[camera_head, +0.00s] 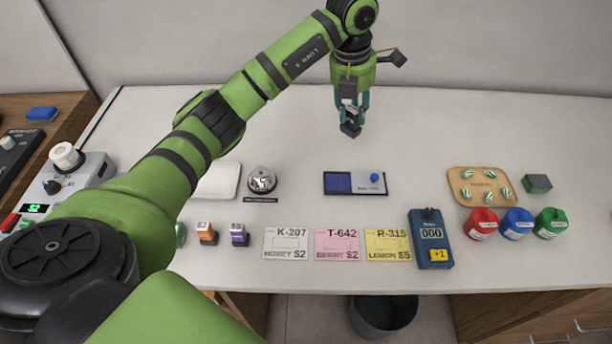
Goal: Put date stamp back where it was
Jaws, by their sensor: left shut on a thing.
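My left gripper (351,108) is shut on a small dark block with a bluish underside, which I take to be the date stamp (350,130). It is held over the back middle of the white counter; I cannot tell its exact height. The fingers hide its upper part. In front of it lies a dark blue tray (354,191) with a blue pad on its left and a pale area with a blue knob on its right. My right gripper is not in view.
White, pink and yellow cards (337,244) and a blue counter device (431,238) line the front edge. A silver bell (262,180) stands left of the tray. A wooden board of candies (482,187) and red, blue and green containers (517,223) are right. The back right is clear.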

